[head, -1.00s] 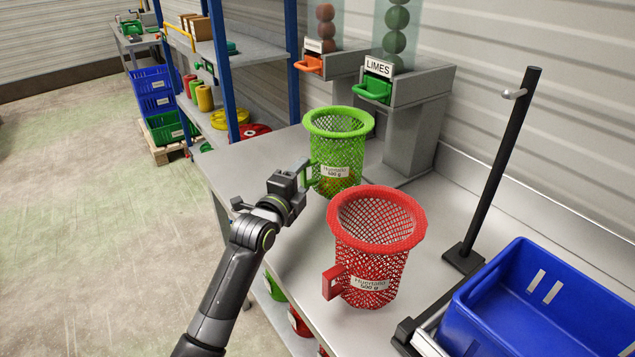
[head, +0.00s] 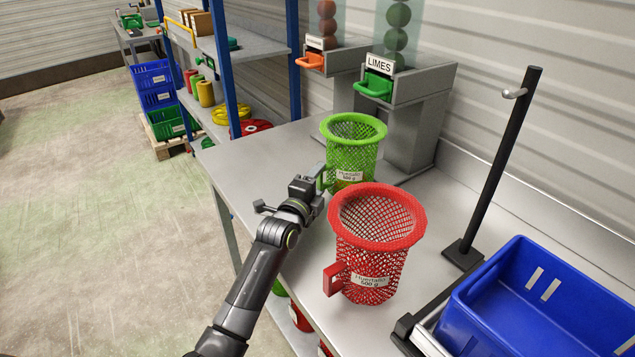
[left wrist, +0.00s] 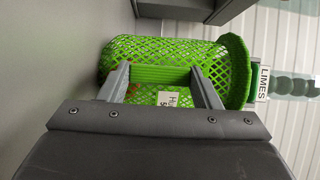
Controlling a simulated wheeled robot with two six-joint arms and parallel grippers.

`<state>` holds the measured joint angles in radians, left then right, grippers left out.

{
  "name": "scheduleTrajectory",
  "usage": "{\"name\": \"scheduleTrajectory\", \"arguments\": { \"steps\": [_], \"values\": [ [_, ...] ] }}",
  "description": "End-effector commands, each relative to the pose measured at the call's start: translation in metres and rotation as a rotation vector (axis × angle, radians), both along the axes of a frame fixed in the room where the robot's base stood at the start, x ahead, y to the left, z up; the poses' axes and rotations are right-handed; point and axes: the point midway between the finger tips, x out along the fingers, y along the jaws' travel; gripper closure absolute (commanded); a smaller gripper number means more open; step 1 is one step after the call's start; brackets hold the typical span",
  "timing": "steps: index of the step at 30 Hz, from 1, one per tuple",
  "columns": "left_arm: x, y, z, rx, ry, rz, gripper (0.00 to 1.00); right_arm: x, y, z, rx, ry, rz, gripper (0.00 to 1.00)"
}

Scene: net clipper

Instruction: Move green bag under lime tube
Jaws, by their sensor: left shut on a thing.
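The green mesh bag (head: 352,150) with a round rim and white label stands upright on the grey bench, partly behind the red bag. My left gripper (head: 322,180) is shut on the handle at its left side. In the left wrist view the two fingers (left wrist: 163,85) sit on either side of the green handle, with the mesh of the green bag (left wrist: 150,52) behind. The lime tube (head: 397,30), holding green balls, rises at the back above a grey stand with a green handle (head: 375,87) and a LIMES sign (head: 380,64). My right gripper is out of view.
A red mesh bag (head: 377,215) stands close in front of the green one. A second tube with orange balls (head: 326,25) is left of the lime tube. A black post (head: 495,165) and blue crate (head: 555,300) are at right.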

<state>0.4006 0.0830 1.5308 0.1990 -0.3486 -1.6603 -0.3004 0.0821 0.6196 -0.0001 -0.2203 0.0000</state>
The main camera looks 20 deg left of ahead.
Motion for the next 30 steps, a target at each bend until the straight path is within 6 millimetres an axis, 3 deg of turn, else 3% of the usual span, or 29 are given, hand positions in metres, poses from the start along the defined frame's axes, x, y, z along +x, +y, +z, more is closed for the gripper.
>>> {"name": "scheduleTrajectory", "arguments": {
  "steps": [1, 5, 17, 30],
  "values": [
    [0.000, 0.000, -0.001, 0.000, 0.000, 0.000, 0.39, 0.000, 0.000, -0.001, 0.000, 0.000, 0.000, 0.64],
    [0.000, 0.000, 0.000, 0.001, 0.000, 0.000, 0.22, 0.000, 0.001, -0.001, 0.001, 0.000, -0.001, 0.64],
    [0.000, 0.000, 0.005, 0.001, 0.000, 0.000, 0.21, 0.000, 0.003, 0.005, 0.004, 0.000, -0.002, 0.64],
    [-0.066, 0.009, 0.000, 0.000, 0.000, 0.001, 0.21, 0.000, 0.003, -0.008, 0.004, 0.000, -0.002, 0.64]
  ]
}}
